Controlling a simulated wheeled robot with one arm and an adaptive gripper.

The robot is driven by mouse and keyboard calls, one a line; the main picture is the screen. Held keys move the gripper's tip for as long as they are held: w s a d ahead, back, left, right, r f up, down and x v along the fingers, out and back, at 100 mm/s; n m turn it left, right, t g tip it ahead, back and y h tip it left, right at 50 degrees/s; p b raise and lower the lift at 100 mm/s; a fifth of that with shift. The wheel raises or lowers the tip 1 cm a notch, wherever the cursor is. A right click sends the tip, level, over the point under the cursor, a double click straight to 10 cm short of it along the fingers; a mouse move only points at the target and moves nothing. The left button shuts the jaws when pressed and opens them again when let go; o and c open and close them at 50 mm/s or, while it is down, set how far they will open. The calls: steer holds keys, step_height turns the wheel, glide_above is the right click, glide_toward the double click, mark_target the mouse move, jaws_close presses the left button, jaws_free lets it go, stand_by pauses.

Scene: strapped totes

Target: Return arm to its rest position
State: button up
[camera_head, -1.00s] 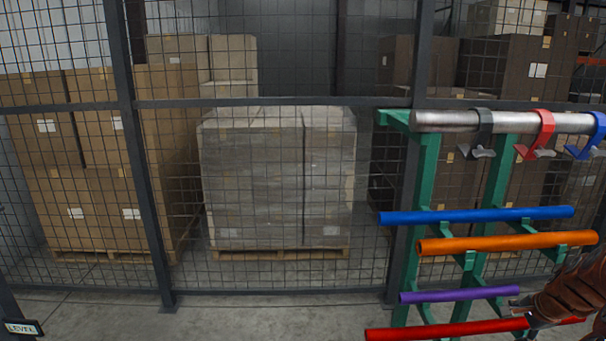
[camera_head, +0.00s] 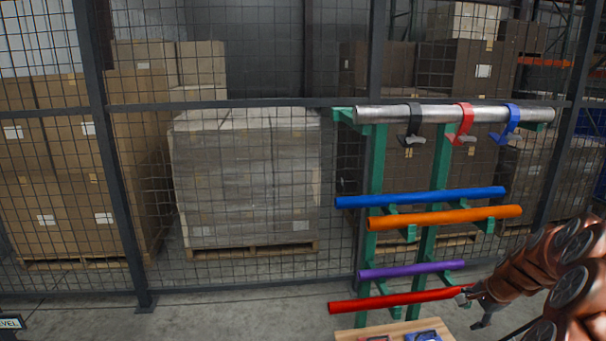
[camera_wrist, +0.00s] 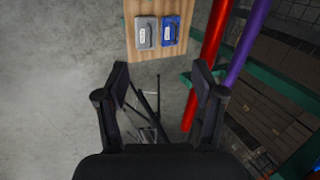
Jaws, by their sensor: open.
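My arm (camera_head: 540,270), copper-brown, reaches in from the right edge of the head view. My gripper shows in the wrist view (camera_wrist: 162,84) with its two black fingers wide apart and nothing between them. Below the gap are the concrete floor and some thin dark legs or rods. In the head view the gripper end is small and dark, near the right end of the red tube (camera_head: 398,301); I cannot tell whether they touch.
A green rack (camera_head: 374,190) holds blue (camera_head: 420,198), orange (camera_head: 445,217) and purple (camera_head: 410,271) tubes and a steel bar (camera_head: 455,114) with three straps. A wooden top (camera_wrist: 150,10) carries a grey and a blue item. Mesh fence stands behind.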

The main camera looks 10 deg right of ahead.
steer(key=s+a+r+n+g+y+p, duration=0.1)
steer(key=s+a+r+n, duration=0.2)
steer(key=a, duration=0.7)
steer(key=s+a+r+n+g+p, duration=0.1)
steer(key=a+r+n, duration=0.3)
steer(key=a, duration=0.5)
steer(key=s+a+r+n+g+y, duration=0.1)
steer(key=a+r+n, duration=0.25)
steer(key=a, duration=0.65)
steer(key=s+a+r+n+g+h+p, duration=0.1)
steer(key=s+a, duration=0.4)
steer(key=s, duration=0.6)
steer(key=s+a+r+n+g+h+p, duration=0.1)
steer(key=s+a+n, duration=0.4)
steer(key=s, duration=0.7)
steer(key=shift+s+a+r+n+g+p, duration=0.3)
steer(key=shift+a+r+n+g+p, duration=0.15)
steer(key=shift+r+n+g, duration=0.4)
